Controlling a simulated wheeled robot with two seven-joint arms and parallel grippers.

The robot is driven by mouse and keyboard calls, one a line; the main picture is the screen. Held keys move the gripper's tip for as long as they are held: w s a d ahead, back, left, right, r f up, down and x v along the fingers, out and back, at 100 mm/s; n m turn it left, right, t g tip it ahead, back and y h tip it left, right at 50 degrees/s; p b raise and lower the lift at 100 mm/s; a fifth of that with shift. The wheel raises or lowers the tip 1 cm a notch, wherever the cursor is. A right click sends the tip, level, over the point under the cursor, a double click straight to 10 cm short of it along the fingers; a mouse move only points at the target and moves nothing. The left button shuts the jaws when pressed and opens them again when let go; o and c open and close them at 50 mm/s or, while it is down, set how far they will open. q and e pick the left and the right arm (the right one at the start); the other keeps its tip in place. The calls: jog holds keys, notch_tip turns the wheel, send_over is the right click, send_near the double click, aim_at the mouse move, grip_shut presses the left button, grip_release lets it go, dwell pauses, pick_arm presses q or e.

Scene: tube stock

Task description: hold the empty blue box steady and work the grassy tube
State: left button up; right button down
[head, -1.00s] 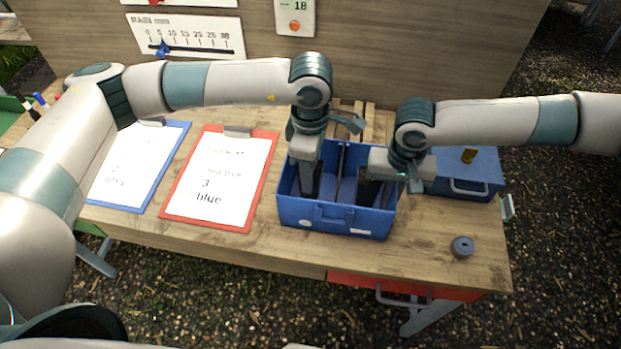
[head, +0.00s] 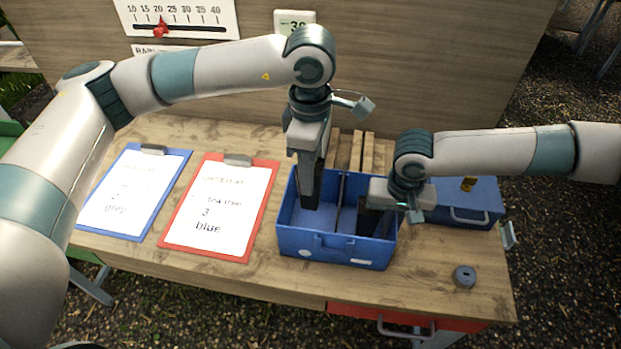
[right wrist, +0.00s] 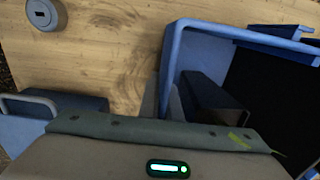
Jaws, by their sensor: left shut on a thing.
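The blue box (head: 335,248) stands open on the wooden table, split by a dark divider; I see nothing lying on its visible floor. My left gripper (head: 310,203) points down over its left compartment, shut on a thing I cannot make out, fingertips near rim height. My right gripper (head: 388,218) is at the box's right wall, one dark finger inside. In the right wrist view the box's blue rim (right wrist: 215,28) runs close by a dark finger; whether the jaws are closed on the wall is unclear. I cannot pick out the grassy tube.
A closed blue case (head: 478,212) with a yellow latch-like piece stands right of the box. A small grey round piece (head: 464,277) lies at the front right. Red (head: 165,243) and blue (head: 100,229) clipboards lie to the left. Wooden slats are behind the box.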

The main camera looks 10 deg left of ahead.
pick_arm(q)
jog(key=shift+r, duration=0.1)
dwell(0.3)
pick_arm(e)
jog(key=c, duration=1.9)
grip_release()
notch_tip(320, 180, up, 12)
jog(key=shift+r, duration=0.1)
pick_arm(q)
notch_tip(320, 180, up, 14)
pick_arm(e)
jog(key=shift+s, duration=0.1)
